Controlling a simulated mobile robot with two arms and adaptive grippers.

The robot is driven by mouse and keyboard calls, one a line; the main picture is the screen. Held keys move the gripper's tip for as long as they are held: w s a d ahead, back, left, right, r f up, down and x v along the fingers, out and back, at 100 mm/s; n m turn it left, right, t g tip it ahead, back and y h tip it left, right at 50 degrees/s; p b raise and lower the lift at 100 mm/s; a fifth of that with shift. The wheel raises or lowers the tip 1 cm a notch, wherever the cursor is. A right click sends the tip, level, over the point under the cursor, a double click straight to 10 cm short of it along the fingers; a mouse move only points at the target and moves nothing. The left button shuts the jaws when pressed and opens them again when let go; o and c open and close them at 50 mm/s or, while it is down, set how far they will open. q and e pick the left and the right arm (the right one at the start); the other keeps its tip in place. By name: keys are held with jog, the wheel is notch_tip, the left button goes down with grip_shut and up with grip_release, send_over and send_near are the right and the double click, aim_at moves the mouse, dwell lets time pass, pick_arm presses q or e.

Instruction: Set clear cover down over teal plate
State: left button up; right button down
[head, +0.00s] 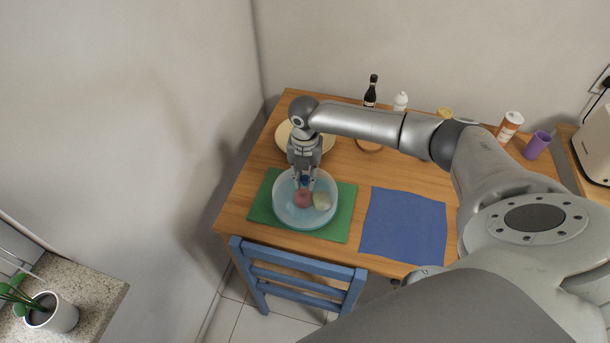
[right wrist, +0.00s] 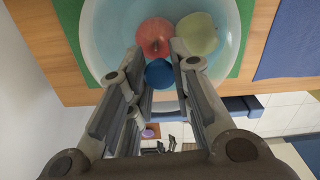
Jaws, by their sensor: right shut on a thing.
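The clear cover (head: 284,215) is a see-through dome with a blue knob (right wrist: 159,73). My right gripper (head: 304,182) points down from above and is shut on that knob. The cover is over the teal plate (head: 305,227), which lies on the green placemat (head: 342,225). A red round food item (head: 303,198) and a pale green one (head: 322,200) show through the cover on the plate. They also show in the right wrist view, beyond the fingers. I cannot tell whether the cover's rim touches the plate. My left gripper is not in view.
A blue cloth (head: 403,226) lies right of the placemat. A pale plate (head: 285,140) sits behind my right gripper. A dark bottle (head: 371,93), white bottle (head: 400,101), canister (head: 509,126) and purple cup (head: 537,145) stand farther back. A blue chair (head: 300,275) is at the front edge.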

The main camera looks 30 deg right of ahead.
jog(key=shift+f, duration=0.2)
jog(key=c, duration=1.2)
grip_release()
